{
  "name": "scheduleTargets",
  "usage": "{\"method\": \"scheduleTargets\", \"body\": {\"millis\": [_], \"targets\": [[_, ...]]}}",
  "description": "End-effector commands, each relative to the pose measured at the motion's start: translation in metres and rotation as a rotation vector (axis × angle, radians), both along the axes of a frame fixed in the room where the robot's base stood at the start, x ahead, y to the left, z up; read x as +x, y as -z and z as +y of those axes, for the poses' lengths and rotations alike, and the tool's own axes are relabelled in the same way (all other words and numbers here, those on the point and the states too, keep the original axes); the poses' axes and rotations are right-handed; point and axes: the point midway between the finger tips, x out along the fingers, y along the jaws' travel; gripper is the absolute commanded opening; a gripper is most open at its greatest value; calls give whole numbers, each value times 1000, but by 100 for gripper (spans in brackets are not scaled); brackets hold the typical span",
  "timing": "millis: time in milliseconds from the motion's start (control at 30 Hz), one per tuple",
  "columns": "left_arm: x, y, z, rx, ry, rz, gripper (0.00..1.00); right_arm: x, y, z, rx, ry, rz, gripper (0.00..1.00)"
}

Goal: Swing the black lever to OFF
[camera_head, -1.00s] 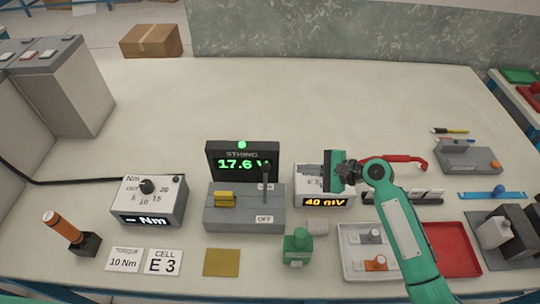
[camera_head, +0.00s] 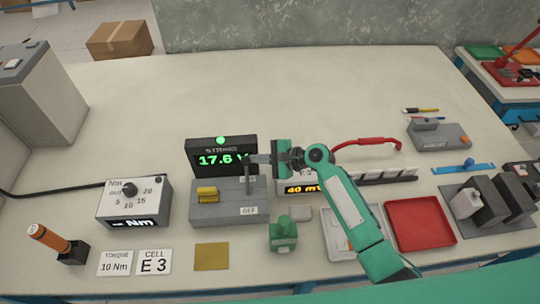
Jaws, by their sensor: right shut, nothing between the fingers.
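The black lever (camera_head: 248,184) stands up from the right half of the grey switch box (camera_head: 228,212), pointing toward the back. The OFF label (camera_head: 249,210) is on the box's front side, below the lever. The display (camera_head: 221,157) behind the box reads 17.6 in green, with a lit green lamp on top. My right gripper (camera_head: 256,159) is shut and empty, its fingertips at the lever's upper end. I cannot tell whether they touch it. The fingers partly hide the lever's top and the display's right edge. My left gripper is not in view.
A green block (camera_head: 283,233) stands front right of the box. The meter showing 40 (camera_head: 301,190) is partly under my right arm. A torque unit (camera_head: 134,202) stands left.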

Motion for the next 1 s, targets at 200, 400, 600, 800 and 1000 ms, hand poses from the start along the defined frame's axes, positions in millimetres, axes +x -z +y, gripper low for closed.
{"method": "scheduleTargets", "body": {"millis": [200,400,600,800,1000], "targets": [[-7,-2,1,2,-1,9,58,3,3,9,0,0,-1,0],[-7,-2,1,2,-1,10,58,3,4,9,0,0,-1,0],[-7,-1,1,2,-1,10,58,2,3,8,0,0,-9,0],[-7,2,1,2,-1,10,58,-1,1,8,0,0,-52,0],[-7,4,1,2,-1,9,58,-3,-1,8,-1,-1,-78,0]]}}
